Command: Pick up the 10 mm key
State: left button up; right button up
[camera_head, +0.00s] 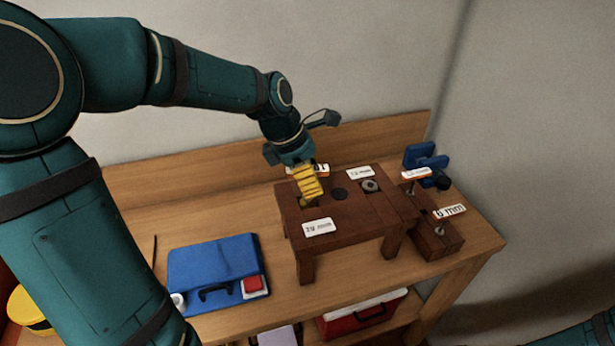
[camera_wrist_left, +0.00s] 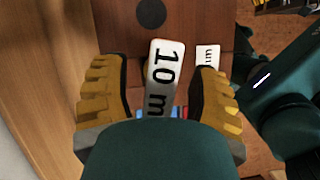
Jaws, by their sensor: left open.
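My left gripper (camera_head: 308,186), with yellow ribbed fingers, is over the left part of a dark reddish-brown wooden stand (camera_head: 350,215). In the wrist view the left gripper (camera_wrist_left: 160,95) is open, one finger on each side of a white tag (camera_wrist_left: 164,78) reading "10 m", its end hidden by the gripper body. The 10 mm key itself is hidden or cannot be made out. A white tag (camera_head: 318,227) lies at the stand's front left, its print hard to read. Another white tag is partly hidden behind the gripper. My right gripper is not in view.
A metal piece (camera_head: 370,185) sits on the stand's right part. A lower block (camera_head: 437,242) with tags stands to the right. A blue case (camera_head: 214,262) lies left on the wooden bench, and a blue object (camera_head: 425,160) stands at the back right. A red case (camera_head: 360,314) is below.

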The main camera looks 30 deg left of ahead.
pick_arm(q)
jog(key=shift+o, duration=0.2)
grip_shut()
